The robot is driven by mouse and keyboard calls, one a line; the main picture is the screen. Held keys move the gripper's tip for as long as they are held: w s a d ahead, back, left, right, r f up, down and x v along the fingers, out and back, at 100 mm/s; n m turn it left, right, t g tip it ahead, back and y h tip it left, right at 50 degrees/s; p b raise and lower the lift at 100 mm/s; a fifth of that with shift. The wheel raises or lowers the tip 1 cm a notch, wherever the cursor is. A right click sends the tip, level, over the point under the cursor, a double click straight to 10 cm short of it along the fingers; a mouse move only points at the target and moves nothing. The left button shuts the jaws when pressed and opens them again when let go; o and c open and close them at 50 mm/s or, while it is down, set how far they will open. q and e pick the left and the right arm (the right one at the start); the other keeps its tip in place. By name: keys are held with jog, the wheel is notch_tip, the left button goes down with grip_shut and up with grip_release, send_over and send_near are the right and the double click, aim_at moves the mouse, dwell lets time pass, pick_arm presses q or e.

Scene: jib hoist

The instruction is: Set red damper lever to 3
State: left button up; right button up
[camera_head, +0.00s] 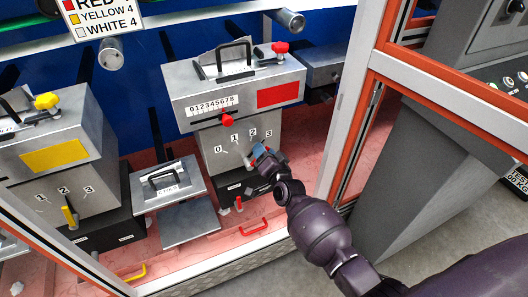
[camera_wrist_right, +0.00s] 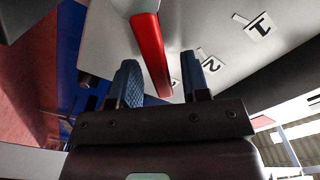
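The red damper lever (camera_wrist_right: 150,55) shows in the right wrist view as a long red bar. In the head view my right gripper (camera_head: 262,157) is at the front of the middle grey box (camera_head: 195,135), beside the scale marks 0 to 3, and hides most of the lever. I cannot tell exactly which number the lever points at. Labels 2 (camera_wrist_right: 210,62) and 1 (camera_wrist_right: 259,26) lie right of it in the wrist view. My left gripper is out of view.
A similar box with a yellow lever (camera_head: 70,217) stands at left. A small grey box with a handle (camera_head: 165,185) sits between them. An orange and grey frame post (camera_head: 350,95) rises right of the middle box. A red handle (camera_head: 253,228) lies on the floor panel in front.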

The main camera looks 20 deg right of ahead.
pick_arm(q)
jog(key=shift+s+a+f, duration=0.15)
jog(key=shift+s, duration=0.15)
pick_arm(e)
jog(key=shift+s, duration=0.1)
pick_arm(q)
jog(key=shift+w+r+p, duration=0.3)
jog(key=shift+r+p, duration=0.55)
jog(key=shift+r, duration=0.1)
pick_arm(e)
jog(key=s, duration=1)
jog(key=shift+s+d, duration=0.2)
jog(key=shift+s, duration=0.1)
